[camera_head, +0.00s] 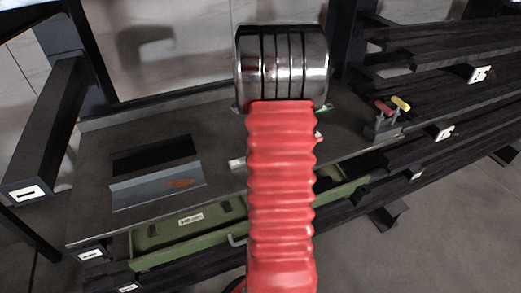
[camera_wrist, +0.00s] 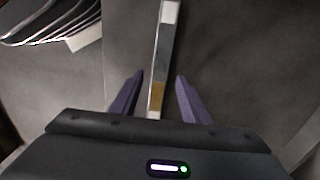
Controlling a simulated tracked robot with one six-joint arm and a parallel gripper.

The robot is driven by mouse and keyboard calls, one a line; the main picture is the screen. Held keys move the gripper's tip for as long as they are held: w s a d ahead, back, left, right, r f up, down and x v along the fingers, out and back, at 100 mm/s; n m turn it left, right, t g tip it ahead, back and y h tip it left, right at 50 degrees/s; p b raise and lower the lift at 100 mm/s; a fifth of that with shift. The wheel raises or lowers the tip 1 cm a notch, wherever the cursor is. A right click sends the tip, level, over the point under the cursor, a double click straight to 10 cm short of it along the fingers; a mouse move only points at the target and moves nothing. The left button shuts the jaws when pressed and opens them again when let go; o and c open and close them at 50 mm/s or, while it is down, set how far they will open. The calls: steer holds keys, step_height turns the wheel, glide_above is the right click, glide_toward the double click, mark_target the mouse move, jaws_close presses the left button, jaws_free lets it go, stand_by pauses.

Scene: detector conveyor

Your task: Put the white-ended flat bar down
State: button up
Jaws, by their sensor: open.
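The flat bar (camera_wrist: 163,58) with white ends and a brownish band near its lower end lies lengthwise in the wrist view. Its near end sits between the two fingers of my gripper (camera_wrist: 159,90). The fingers are apart, with a gap on both sides of the bar. The bar appears to lie on a grey surface; the exact height of the fingers over it is hard to tell. In the head view my red arm hides my gripper, and only a small pale end (camera_head: 237,165) shows at the arm's left edge, possibly part of the bar.
The dark bench (camera_head: 215,125) holds a grey angled box (camera_head: 157,185) at left and a small stand with red and yellow handles (camera_head: 388,118) at right. A green drawer (camera_head: 170,245) is below. Dark rails (camera_head: 450,60) run at right. A wire basket (camera_wrist: 50,25) is at upper left.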

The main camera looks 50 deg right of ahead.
step_height(320, 180, up, 8)
steer(key=shift+r, duration=0.2)
stand_by(0.8)
steer(key=w+a+r+n+t, duration=0.1)
steer(key=a+r+n, duration=0.25)
steer(key=a, duration=0.45)
steer(key=w+a+r+n+t+h, duration=0.1)
steer(key=a+r+n, duration=0.1)
steer(key=a+n, duration=0.35)
steer(key=w+a+r+n, duration=0.1)
steer(key=a+r+n, duration=0.15)
steer(key=a, duration=0.65)
steer(key=s+a+n+t, duration=0.1)
steer(key=s+a+n, duration=0.2)
steer(key=a, duration=0.3)
steer(key=s+a+n+t, duration=0.1)
steer(key=s+a+n, duration=0.2)
steer(key=a+n, duration=0.2)
steer(key=s+a+n+t+y, duration=0.1)
steer(key=s+a+n, duration=0.3)
steer(key=a, duration=0.5)
steer(key=shift+f+n+t, duration=0.3)
steer(key=shift+n, duration=0.05)
